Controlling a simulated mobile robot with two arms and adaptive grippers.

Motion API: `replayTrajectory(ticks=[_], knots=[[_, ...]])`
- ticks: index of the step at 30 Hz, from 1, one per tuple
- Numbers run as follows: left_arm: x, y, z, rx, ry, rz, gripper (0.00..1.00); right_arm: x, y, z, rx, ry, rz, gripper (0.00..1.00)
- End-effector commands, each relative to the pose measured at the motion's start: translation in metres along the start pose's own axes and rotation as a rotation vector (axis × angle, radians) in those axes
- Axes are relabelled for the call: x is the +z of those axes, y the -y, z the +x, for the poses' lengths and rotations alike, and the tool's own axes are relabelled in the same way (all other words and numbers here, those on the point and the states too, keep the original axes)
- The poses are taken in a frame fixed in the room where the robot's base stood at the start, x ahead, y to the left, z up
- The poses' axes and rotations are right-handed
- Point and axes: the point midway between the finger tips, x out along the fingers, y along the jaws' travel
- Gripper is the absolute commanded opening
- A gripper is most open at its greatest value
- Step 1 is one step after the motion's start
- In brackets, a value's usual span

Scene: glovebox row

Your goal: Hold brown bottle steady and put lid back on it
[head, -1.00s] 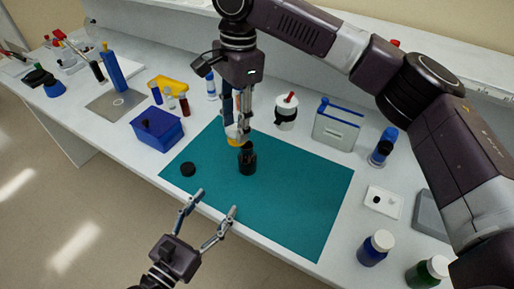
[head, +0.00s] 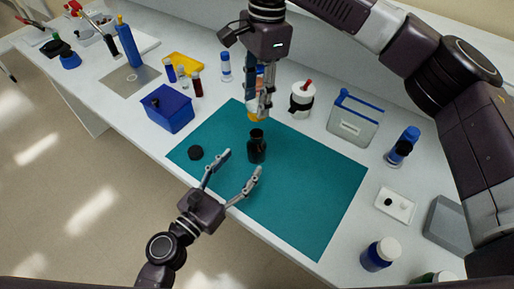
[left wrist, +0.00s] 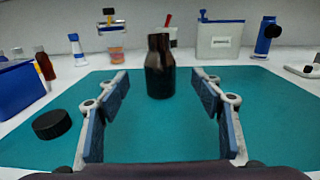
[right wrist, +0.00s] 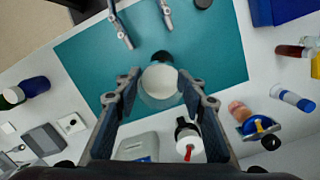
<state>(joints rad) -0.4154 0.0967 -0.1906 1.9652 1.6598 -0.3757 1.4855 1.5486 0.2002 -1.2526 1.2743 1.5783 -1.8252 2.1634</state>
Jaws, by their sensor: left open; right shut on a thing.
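The brown bottle (head: 257,149) stands upright and uncapped on the teal mat (head: 300,205). It shows ahead between my left fingers in the left wrist view (left wrist: 160,75). A black lid (head: 195,153) lies flat on the mat, left of the bottle; the left wrist view shows it too (left wrist: 52,123). My left gripper (head: 242,163) is open and empty, its fingers pointing at the bottle without touching it. My right gripper (head: 266,112) points down above and behind the bottle. It is shut on a pale, round, see-through thing (right wrist: 160,82) whose kind I cannot tell.
A blue box (head: 168,112) stands left of the mat. A white jar (head: 302,100) and a grey case with a blue handle (head: 353,122) stand behind it. A white tray (head: 395,205) and a blue jar (head: 380,255) are at the right. The mat's right half is clear.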

Motion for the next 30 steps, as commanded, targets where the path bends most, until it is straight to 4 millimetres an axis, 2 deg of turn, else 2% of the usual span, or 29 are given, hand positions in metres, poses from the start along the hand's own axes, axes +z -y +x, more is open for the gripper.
replayTrajectory(ticks=[1,6,12,17,26,30], knots=[[0.001,-0.001,0.012,0.0,0.004,0.002,0.6,0.0,0.0,0.0,0.0,0.0,-0.001,0.2],[0.001,0.0,0.043,0.0,0.003,0.001,0.6,0.0,0.0,0.0,0.0,0.0,-0.001,0.2],[0.001,-0.001,0.069,0.002,0.001,-0.001,0.6,0.0,0.0,0.0,0.0,0.0,0.0,0.2],[0.001,0.0,0.077,0.001,0.0,0.0,0.6,0.0,0.0,0.0,0.0,0.0,-0.001,0.2],[0.0,0.0,0.078,0.001,0.0,0.0,0.6,0.0,0.0,0.0,0.0,0.0,-0.001,0.2],[0.0,0.0,0.078,0.001,0.0,0.0,0.45,0.0,0.0,0.0,0.0,0.0,-0.001,0.2]])
